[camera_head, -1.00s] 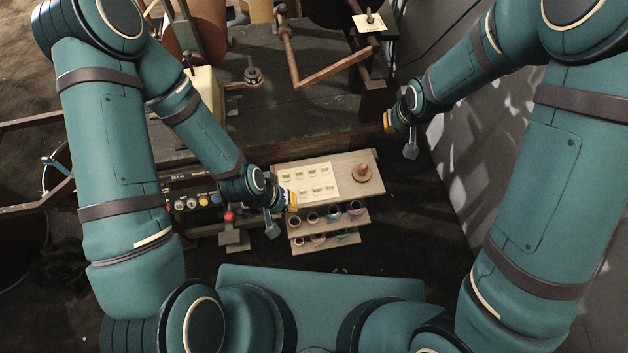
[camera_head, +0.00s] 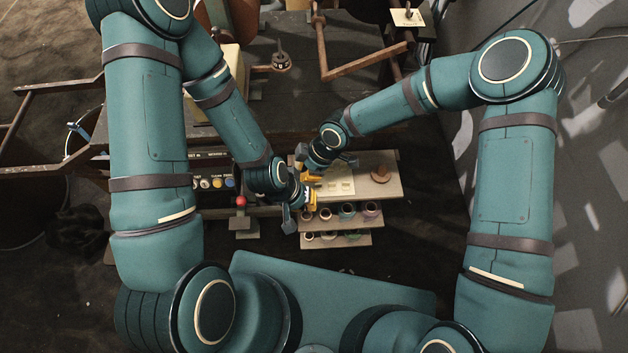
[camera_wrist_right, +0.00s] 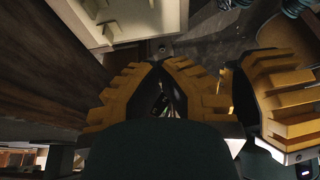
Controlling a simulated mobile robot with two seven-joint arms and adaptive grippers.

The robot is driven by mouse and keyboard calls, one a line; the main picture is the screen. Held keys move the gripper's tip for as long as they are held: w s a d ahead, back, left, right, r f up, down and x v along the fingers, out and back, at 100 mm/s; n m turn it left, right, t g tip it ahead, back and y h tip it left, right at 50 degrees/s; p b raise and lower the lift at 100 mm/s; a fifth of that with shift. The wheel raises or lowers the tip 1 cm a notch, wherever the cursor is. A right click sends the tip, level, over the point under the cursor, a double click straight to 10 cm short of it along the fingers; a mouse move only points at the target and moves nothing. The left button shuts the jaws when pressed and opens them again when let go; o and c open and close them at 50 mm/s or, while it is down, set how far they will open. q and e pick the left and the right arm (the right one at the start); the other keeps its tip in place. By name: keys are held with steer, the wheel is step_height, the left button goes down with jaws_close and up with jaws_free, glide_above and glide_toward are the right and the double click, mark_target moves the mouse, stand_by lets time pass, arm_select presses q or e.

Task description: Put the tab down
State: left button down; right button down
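A pale card (camera_head: 346,187) with small tabs lies on the wooden stand's top; my arms hide much of it. The card's edge and raised tabs also show at the top of the right wrist view (camera_wrist_right: 115,22). My right gripper (camera_head: 311,178) is at the card's left side. In the right wrist view its yellow-padded fingers (camera_wrist_right: 160,72) come together at the tips; I cannot make out a tab between them. My left gripper (camera_head: 311,200) is just below it at the stand's front left. A yellow-padded finger, seemingly the left gripper's, shows close by on the right (camera_wrist_right: 282,98).
A wooden stand (camera_head: 392,191) carries a brown knob (camera_head: 380,174) at its right end. Shelves below hold several tape rolls (camera_head: 347,211). A control panel with coloured buttons (camera_head: 217,183) and a red knob (camera_head: 241,201) is at left. The dark machine bench (camera_head: 290,105) lies behind.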

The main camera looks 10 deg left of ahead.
mark_target(307, 184)
step_height(307, 184, down, 7)
steer(key=shift+f+b, duration=0.15)
steer(key=shift+b, duration=0.3)
steer(key=c, duration=1.7)
jaws_free()
steer(key=shift+f, duration=0.1)
steer(key=o, duration=0.6)
steer(key=shift+c, duration=0.2)
steer(key=shift+r, duration=0.25)
steer(key=p+v, duration=0.2)
steer(key=v, duration=1)
